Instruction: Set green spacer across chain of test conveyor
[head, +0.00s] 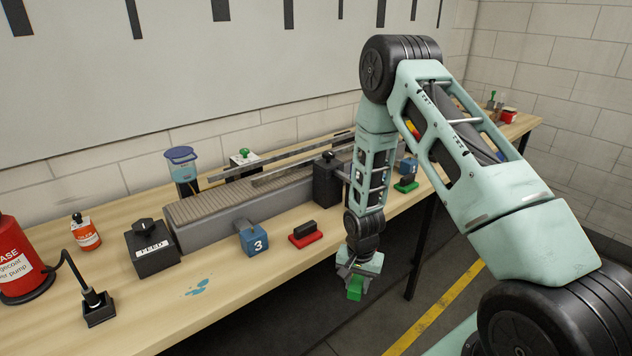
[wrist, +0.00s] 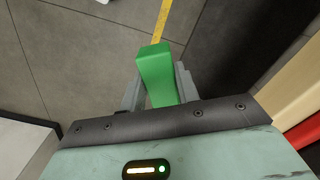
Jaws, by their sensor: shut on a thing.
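My gripper (head: 352,283) hangs in front of the bench's front edge, over the floor. It is shut on the green spacer (head: 355,289), a plain green block. In the wrist view the green spacer (wrist: 156,72) stands out between the two grey fingers of my gripper (wrist: 158,88). The test conveyor (head: 235,203) lies along the bench, with a ribbed brownish chain (head: 225,199) on top and metal guide rails (head: 290,160) above its far part. The spacer is apart from the conveyor. My arm hides part of the conveyor's right end.
A dark box (head: 327,182) stands at the conveyor's front side. A blue puddle (head: 198,287) lies front left.

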